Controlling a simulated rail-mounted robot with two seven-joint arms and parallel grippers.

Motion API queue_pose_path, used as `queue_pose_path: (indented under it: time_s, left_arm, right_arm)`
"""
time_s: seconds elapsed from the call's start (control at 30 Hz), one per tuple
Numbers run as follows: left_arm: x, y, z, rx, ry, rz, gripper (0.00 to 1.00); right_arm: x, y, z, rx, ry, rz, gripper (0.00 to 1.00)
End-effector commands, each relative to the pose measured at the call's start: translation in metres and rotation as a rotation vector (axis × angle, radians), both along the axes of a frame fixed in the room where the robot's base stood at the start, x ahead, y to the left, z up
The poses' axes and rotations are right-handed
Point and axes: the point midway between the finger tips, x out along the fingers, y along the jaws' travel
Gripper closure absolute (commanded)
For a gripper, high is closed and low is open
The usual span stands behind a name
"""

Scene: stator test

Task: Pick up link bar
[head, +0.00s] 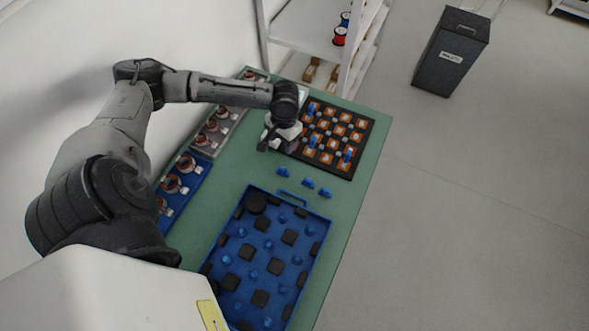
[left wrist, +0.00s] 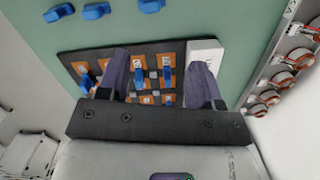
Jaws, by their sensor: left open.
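I cannot tell for sure which piece is the link bar. Three small blue pieces, one of them this piece (head: 308,184), lie apart on the green table; one also shows at the top of the left wrist view (left wrist: 96,11). A black board (head: 368,140) carries orange squares, small grey pieces and several upright blue pieces, such as this blue piece (head: 348,154). My left gripper (left wrist: 160,70) is open, over the board, with nothing seen between its fingers. In the head view, its arm partly hides the board's left edge. My right gripper is not in view.
A blue tray (head: 318,222) with dark blocks and blue knobs lies nearer on the green table (head: 352,208). Red-and-white round parts sit in a blue holder (head: 184,184) and a grey holder (head: 216,130) along the left edge. A shelf (head: 310,30) stands behind.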

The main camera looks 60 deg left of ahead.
Motion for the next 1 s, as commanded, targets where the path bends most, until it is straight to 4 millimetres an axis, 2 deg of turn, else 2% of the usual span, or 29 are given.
queue_pose_path:
  time_s: [0.1,0.3,0.37,0.8,1.0]
  left_arm:
    - [-0.002,-0.009,0.001,-0.032,0.024,0.179,0.40]
    - [-0.001,-0.010,-0.001,-0.017,0.028,0.332,0.40]
    - [-0.002,-0.011,-0.006,-0.015,0.030,0.350,0.40]
    - [-0.009,-0.017,-0.073,-0.013,0.030,0.357,0.40]
    - [-0.011,-0.018,-0.084,-0.012,0.028,0.356,0.40]
  right_arm:
    - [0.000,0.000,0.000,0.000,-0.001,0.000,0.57]
    - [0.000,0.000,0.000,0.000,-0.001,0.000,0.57]
    - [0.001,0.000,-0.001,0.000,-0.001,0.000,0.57]
    - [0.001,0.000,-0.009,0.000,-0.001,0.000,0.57]
    - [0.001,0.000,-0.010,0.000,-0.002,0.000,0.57]
